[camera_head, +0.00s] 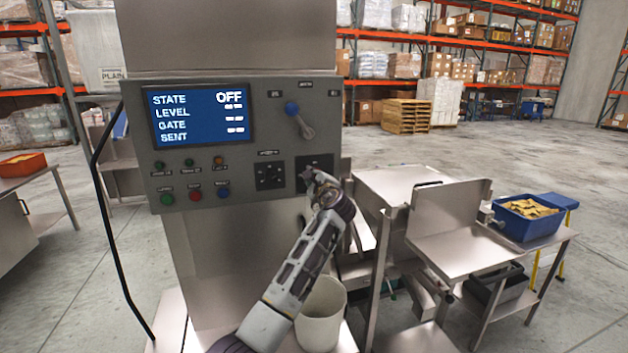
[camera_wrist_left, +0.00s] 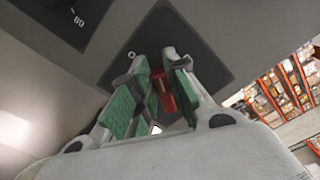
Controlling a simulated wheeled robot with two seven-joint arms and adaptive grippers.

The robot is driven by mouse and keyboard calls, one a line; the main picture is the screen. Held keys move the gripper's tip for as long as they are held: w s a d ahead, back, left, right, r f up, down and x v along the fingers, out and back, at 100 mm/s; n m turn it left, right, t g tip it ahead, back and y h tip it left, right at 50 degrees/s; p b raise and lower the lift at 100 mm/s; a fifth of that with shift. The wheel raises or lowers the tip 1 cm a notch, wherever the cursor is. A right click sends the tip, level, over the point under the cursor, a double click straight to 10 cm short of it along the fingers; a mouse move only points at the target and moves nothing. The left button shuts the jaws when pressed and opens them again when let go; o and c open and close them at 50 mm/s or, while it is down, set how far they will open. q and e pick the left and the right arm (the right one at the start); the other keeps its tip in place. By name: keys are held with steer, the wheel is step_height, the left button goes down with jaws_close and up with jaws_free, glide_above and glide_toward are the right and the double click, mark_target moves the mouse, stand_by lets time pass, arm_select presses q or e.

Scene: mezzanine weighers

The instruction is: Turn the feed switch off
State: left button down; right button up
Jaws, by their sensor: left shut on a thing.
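The control panel (camera_head: 240,115) of a grey machine has a black switch plate (camera_head: 316,161) at its lower right. My left gripper (camera_head: 314,182) is at this plate and hides most of the switch in the head view. In the left wrist view, the green-padded fingers (camera_wrist_left: 157,66) are shut on a red switch handle (camera_wrist_left: 163,92). The black plate (camera_wrist_left: 190,38) behind it has a white ring mark near the left fingertip. The panel's screen (camera_head: 199,113) reads STATE OFF, with dashes beside LEVEL, GATE and SENT. My right gripper is not in view.
A knob (camera_head: 268,175) on another black plate sits just left of the switch. Several small buttons and lamps are at lower left. A white bin (camera_head: 320,318) stands below my arm; metal tables (camera_head: 465,238) are at right.

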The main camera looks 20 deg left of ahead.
arm_select(q)
steer(key=shift+s+a+f+n+b, duration=0.1)
steer(key=shift+f+n+b, duration=0.15)
steer(key=shift+n+b, duration=0.65)
steer(key=shift+w+f+n+b, duration=0.1)
steer(key=shift+f+n+b, duration=0.3)
steer(key=shift+n, duration=0.85)
steer(key=shift+s+a+f+n+b, duration=0.1)
steer(key=shift+f+n+b, duration=0.05)
steer(key=shift+n+b, duration=0.75)
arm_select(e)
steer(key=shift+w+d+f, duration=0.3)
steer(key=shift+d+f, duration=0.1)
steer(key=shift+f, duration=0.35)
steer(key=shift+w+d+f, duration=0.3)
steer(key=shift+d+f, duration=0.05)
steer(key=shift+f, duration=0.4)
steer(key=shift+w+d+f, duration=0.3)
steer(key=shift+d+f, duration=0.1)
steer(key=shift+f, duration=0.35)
arm_select(q)
steer(key=c, duration=1.5)
jaws_free()
steer(key=shift+o, duration=0.6)
steer(key=shift+r, duration=0.1)
steer(key=shift+s+d, duration=0.15)
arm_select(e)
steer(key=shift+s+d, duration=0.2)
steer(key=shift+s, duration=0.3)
